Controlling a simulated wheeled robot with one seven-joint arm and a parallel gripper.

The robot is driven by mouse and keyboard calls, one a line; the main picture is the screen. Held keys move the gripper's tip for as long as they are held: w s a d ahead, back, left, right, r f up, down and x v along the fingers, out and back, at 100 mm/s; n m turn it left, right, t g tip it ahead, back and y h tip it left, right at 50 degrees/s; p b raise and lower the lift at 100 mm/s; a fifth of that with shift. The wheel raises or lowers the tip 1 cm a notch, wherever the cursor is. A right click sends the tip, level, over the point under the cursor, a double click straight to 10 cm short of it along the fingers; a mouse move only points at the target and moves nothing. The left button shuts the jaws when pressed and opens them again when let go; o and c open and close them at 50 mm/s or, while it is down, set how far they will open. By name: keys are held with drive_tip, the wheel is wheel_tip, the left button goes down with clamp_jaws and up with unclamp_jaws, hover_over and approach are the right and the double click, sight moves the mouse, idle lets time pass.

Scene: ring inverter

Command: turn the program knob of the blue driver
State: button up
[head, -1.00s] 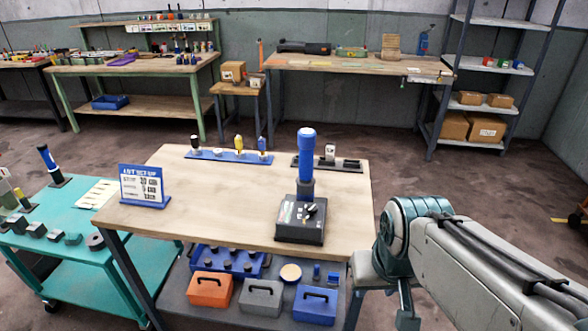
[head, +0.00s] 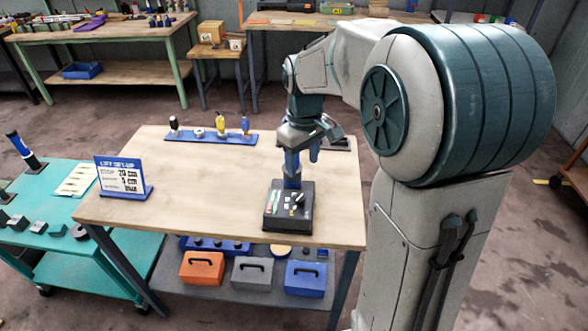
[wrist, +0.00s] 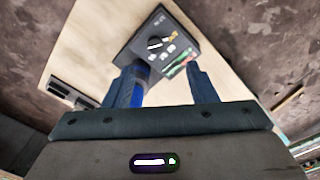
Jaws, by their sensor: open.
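The blue driver (head: 291,170) stands upright at the back of a black box on the wooden table, its top hidden behind my gripper (head: 303,152). The box (head: 288,219) carries a dark program knob (head: 299,198) with a white marking and small labelled buttons. In the wrist view the knob (wrist: 155,43) shows on the box face, beyond the fingertips. My gripper is open, pointing down above the box. In the wrist view the blue driver (wrist: 138,93) appears close beside the left finger; I cannot tell whether they touch. Nothing shows held.
A blue sign (head: 122,177) stands at the table's left. A blue rack (head: 210,137) with several small tools lies along the back edge. A dark tray (head: 340,143) is partly hidden behind my gripper. The table's middle left is clear.

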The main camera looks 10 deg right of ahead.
sight(300, 197)
drive_tip(key=shift+n, duration=0.5)
drive_tip(key=w+f, duration=0.1)
drive_tip(key=f, duration=0.3)
drive_tip(key=f+p, duration=0.1)
drive_tip(key=f, duration=0.4)
drive_tip(key=w+f+p, duration=0.1)
drive_tip(key=f, duration=0.4)
drive_tip(key=shift+w+f, duration=0.1)
drive_tip(key=shift+w, duration=0.2)
drive_tip(key=c, duration=1)
